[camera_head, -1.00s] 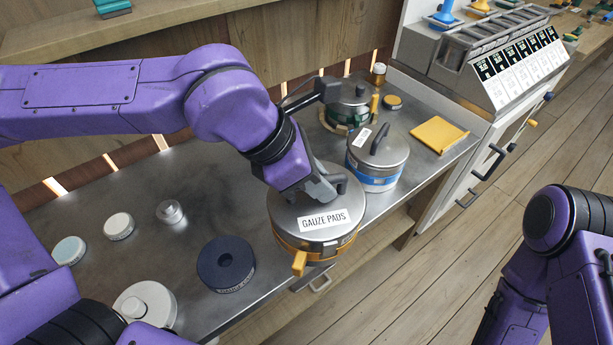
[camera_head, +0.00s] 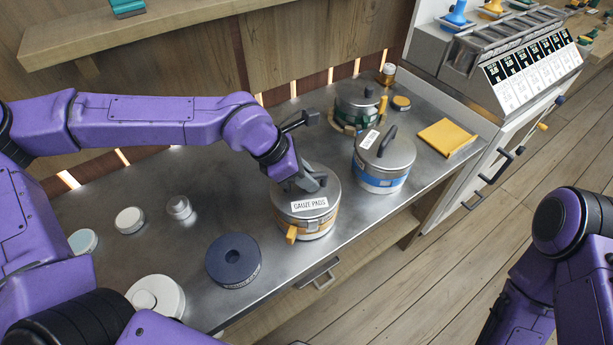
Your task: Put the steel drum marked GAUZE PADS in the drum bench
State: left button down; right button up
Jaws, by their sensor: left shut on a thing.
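The steel drum marked GAUZE PADS (camera_head: 322,222) has a grey lid, a white label, a yellow-orange band and a yellow clip at its front. It stands upright at the front middle of the steel-topped bench (camera_head: 215,290) and looks to be resting on it, though its base contact is hard to see. My left gripper (camera_head: 313,182) comes down from the left and is shut on the drum's lid handle, which it mostly hides. My right arm shows at the lower right, but its gripper is out of view.
A blue-banded drum (camera_head: 384,182) stands right of the drum, with a green-banded one (camera_head: 357,103) behind. A dark blue round block (camera_head: 233,261) and several small pale round pieces lie left. A yellow plate (camera_head: 446,138) lies right. A label rack (camera_head: 510,70) stands beyond.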

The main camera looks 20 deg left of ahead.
pick_arm(q)
jog(key=shift+f, duration=0.3)
jog(key=c, duration=1)
grip_release()
jog(key=shift+f, duration=0.1)
jog(key=shift+r, duration=0.25)
jog(key=v, duration=1.1)
jog(key=shift+s+a+r, duration=0.15)
jog(key=shift+s+r, duration=0.1)
jog(key=shift+r, duration=0.05)
